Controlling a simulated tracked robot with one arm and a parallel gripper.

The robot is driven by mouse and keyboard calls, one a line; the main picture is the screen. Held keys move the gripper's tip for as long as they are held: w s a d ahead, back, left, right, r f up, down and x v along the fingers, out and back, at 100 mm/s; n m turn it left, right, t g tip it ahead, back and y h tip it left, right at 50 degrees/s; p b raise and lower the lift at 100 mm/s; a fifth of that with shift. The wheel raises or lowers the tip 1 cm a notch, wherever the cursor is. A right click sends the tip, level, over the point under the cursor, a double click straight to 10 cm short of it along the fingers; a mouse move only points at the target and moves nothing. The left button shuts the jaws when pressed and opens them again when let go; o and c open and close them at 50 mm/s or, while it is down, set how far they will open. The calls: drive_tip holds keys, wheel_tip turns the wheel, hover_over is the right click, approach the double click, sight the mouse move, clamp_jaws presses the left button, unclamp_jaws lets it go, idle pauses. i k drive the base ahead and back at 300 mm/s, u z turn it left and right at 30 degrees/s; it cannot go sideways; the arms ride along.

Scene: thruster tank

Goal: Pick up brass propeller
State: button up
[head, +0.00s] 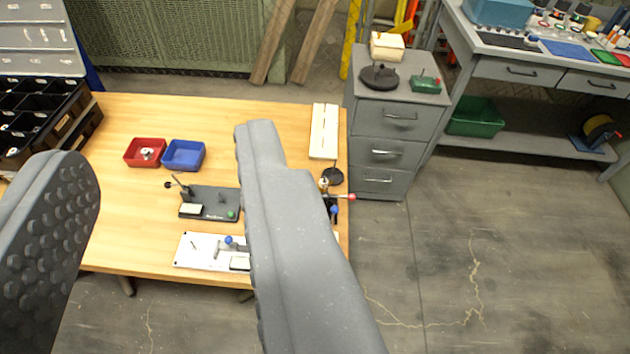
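My gripper (162,146) is open, its two grey fingers far apart with nothing held between them. The wooden workbench (120,225) shows below and between the fingers. I cannot clearly make out a brass propeller. A small brass-coloured item (323,184) sits near the bench's right edge, just right of the right finger, too small to identify. A red tray (130,160) holds a small pale metallic part (147,153), also unclear. The right finger hides part of the bench.
A blue tray (184,156), a dark fixture (208,203) and a white plate fixture (205,252) stand on the bench. A black compartment bin (85,128) is at left. A grey drawer cabinet (395,150) stands right of the bench. Floor at lower right is clear.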

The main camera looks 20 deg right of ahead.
sight(323, 187)
drive_tip(key=i, duration=0.85)
drive_tip(key=z, duration=0.05)
